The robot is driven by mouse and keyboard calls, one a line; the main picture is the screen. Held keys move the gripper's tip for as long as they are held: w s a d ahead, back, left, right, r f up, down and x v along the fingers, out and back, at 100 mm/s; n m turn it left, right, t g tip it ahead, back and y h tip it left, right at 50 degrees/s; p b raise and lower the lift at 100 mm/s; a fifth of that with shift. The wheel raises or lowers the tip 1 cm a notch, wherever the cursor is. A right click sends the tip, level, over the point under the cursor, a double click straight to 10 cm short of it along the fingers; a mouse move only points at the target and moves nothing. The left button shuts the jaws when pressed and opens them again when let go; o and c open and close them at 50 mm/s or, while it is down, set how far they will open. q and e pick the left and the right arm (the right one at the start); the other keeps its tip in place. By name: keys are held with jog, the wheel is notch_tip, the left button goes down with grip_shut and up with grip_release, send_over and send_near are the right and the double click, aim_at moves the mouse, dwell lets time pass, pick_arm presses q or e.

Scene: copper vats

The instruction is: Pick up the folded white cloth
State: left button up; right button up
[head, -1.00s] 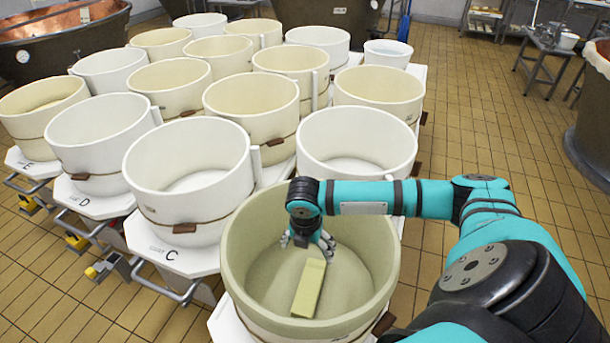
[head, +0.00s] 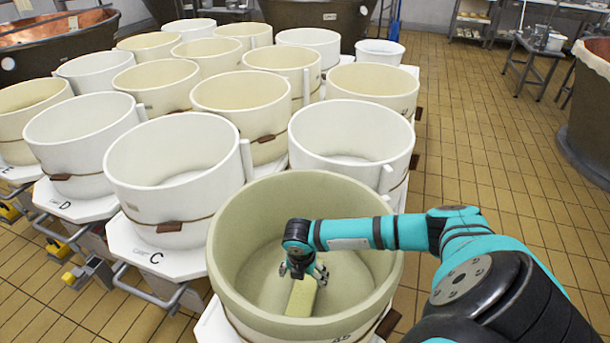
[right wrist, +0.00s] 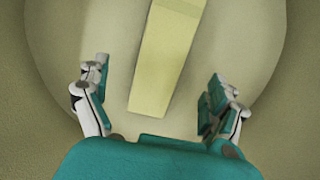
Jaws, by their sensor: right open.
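The folded cloth (head: 302,297) looks pale yellow and lies as a long flat block on the floor of the nearest, greenish-beige vat (head: 232,236). My right gripper (head: 304,272) is inside this vat, over the cloth's far end and partly hiding it. In the right wrist view the cloth (right wrist: 166,58) runs from the top edge down between the two fingers. My right gripper (right wrist: 155,88) is open there, with a clear gap on each side of the cloth. Nothing is held. My left gripper is not in view.
The vat's high round wall surrounds my right gripper. A white vat (head: 352,130) stands right behind it and another white vat (head: 172,175) at its left. Several more vats fill the back left.

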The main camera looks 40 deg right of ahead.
aim_at(305, 286)
jog(key=f, duration=0.4)
jog(key=d+f, duration=0.1)
jog(key=f, duration=0.1)
jog(key=shift+w+f, duration=0.15)
jog(key=shift+f, duration=0.15)
jog(key=shift+r, duration=0.1)
jog(key=c, duration=1.4)
